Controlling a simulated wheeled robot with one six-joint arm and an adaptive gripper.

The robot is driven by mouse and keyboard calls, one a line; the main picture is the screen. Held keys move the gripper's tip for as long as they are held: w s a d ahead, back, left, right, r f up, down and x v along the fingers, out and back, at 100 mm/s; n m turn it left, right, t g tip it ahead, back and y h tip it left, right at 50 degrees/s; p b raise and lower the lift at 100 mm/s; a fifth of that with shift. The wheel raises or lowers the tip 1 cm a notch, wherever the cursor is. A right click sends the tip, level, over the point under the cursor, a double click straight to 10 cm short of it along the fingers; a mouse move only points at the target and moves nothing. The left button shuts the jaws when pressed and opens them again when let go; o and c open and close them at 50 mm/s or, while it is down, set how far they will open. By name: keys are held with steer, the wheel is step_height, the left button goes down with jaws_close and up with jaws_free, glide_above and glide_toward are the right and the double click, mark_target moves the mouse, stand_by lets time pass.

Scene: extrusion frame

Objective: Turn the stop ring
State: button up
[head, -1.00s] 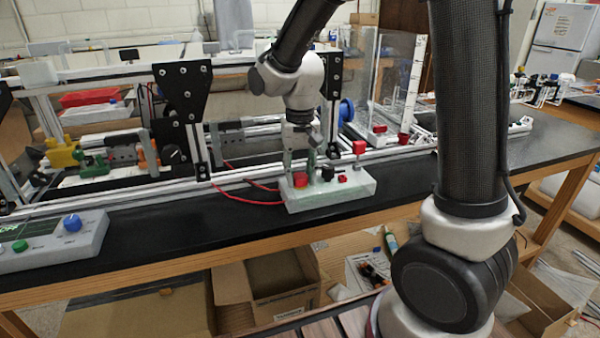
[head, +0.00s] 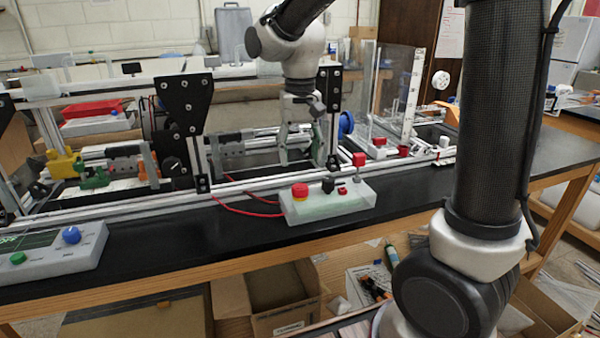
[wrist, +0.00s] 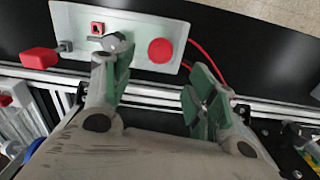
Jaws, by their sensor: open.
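A red mushroom button with a yellow ring (head: 300,191) stands at the left end of a pale control box (head: 330,208) on the black bench. In the wrist view the red button (wrist: 160,50) shows from above and its yellow ring cannot be made out. My gripper (head: 300,152) is open and empty, above and behind the box in the head view. In the wrist view my gripper (wrist: 157,72) has its green-padded fingers spread, apart from the button. The left finger partly overlaps the black knob (wrist: 110,42) in the picture.
Beside the button are a black knob (head: 328,185), a small red switch (head: 342,191) and a red block on a post (head: 359,160). A red cable (head: 245,209) leaves the box. The aluminium extrusion frame (head: 240,184) runs behind.

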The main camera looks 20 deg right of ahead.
step_height(320, 180, up, 3)
steer(key=shift+f, duration=0.1)
stand_by(0.5)
steer(key=s+d+r+t, duration=0.1)
steer(key=s+d+t, duration=0.1)
steer(key=s+d, duration=0.5)
steer(key=s+d+r+n+t, duration=0.1)
steer(key=s+d+t, duration=0.1)
steer(key=s+d, duration=0.6)
steer(key=s, duration=0.4)
steer(key=shift+s, duration=0.2)
stand_by(2.0)
